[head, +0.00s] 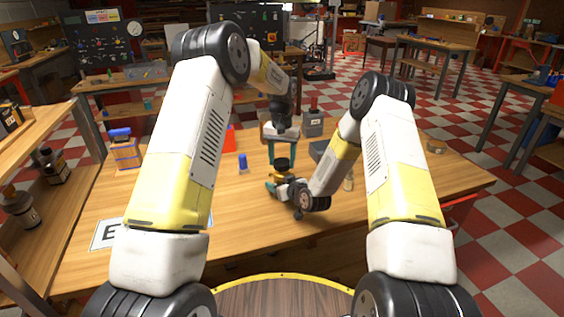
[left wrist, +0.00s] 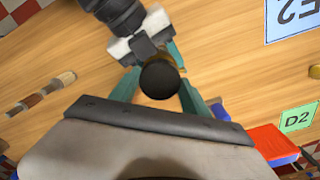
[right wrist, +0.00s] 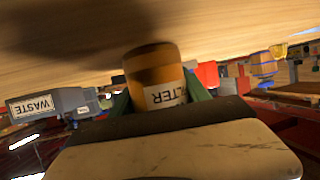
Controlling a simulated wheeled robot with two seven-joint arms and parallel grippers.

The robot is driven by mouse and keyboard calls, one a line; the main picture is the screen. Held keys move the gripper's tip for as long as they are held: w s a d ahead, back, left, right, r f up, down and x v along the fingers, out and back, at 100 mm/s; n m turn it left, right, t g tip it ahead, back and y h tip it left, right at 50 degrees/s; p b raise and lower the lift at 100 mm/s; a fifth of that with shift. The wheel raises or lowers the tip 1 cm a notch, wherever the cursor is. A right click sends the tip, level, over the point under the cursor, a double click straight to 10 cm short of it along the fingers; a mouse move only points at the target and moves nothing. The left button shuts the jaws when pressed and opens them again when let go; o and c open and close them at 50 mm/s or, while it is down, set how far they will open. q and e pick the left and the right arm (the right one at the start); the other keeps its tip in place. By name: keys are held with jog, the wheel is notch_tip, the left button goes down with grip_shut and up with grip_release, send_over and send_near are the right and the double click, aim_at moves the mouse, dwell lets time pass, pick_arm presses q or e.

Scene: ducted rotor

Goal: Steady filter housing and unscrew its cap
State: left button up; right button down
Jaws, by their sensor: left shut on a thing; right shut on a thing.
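The filter housing is an amber cylinder (head: 284,176) standing on the wooden table, with a dark cap (head: 282,164) on top. In the right wrist view the housing (right wrist: 152,68) shows a white label, partly hidden, reading "LTER" upside down. My right gripper (head: 284,185) is shut low around the housing, its teal fingers on both sides. My left gripper (head: 284,158) reaches down from above, its teal fingers shut on the cap. In the left wrist view the cap (left wrist: 160,80) is a dark disc between those fingers. Any gap between cap and housing is too small to tell.
A grey container (head: 313,123) is behind. A grey bin marked WASTE (right wrist: 55,104) shows in the right wrist view. The table's front left is mostly clear.

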aim_at(282, 162)
pick_arm(q)
jog(key=shift+r, duration=0.6)
jog(key=shift+r, duration=2)
pick_arm(e)
jog(key=shift+c, duration=2.2)
grip_release()
